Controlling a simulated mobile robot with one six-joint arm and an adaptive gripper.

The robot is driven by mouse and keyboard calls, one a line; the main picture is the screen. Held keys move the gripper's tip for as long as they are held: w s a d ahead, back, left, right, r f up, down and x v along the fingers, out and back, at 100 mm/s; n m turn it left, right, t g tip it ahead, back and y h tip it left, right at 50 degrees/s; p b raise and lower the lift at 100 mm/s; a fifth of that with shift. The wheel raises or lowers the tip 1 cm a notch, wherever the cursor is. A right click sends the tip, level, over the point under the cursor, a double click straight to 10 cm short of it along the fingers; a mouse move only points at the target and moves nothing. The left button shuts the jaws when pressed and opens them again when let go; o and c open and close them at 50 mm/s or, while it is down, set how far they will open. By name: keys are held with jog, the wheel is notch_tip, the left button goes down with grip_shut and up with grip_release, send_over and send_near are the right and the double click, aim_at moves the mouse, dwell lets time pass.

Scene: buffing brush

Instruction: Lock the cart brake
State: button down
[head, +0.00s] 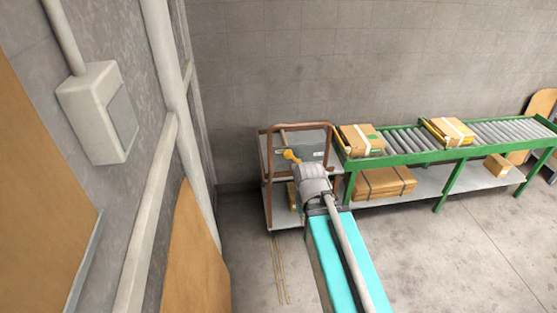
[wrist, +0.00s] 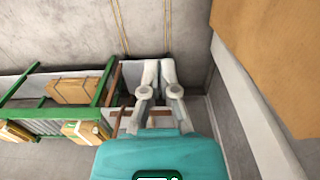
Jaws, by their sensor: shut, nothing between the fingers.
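The cart (head: 267,176) has a brown tubular frame and a pale lower deck, and stands by the wall at the left end of the conveyor. A yellow lever-like part (head: 290,156) shows at its upper part; I cannot tell for certain that it is the brake. My grey arm end covers part of the cart in the head view. My gripper (wrist: 159,74) shows in the wrist view with its two pale fingers close together, shut and empty. Behind it the cart's brown rails (wrist: 122,111) are partly hidden. The gripper's contact with the cart cannot be made out.
A green roller conveyor (head: 400,158) carries cardboard boxes (head: 357,141) to the right of the cart, with more boxes (head: 384,183) on its lower shelf. A wall with pipes and a grey box (head: 98,112) stands at left. The floor (head: 440,260) in front of the conveyor is clear.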

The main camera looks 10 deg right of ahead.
jog(key=w+d+f+n+t+h+b, duration=0.1)
jog(key=w+d+f+t+h+b, duration=0.1)
jog(key=w+d+f+h+b, duration=0.55)
jog(key=n+t+h+b, duration=0.4)
jog(key=n+t+b, duration=1.2)
jog(key=b, duration=1.8)
send_near(282, 154)
jog(key=s+a, duration=0.1)
jog(key=s, duration=0.1)
jog(key=shift+s+a+f+p, duration=0.15)
jog(key=shift+f+p, duration=0.15)
jog(key=shift+f, duration=0.15)
jog(key=shift+p+x, duration=1.55)
jog(key=shift+x, duration=3.5)
jog(key=shift+s+r, duration=0.1)
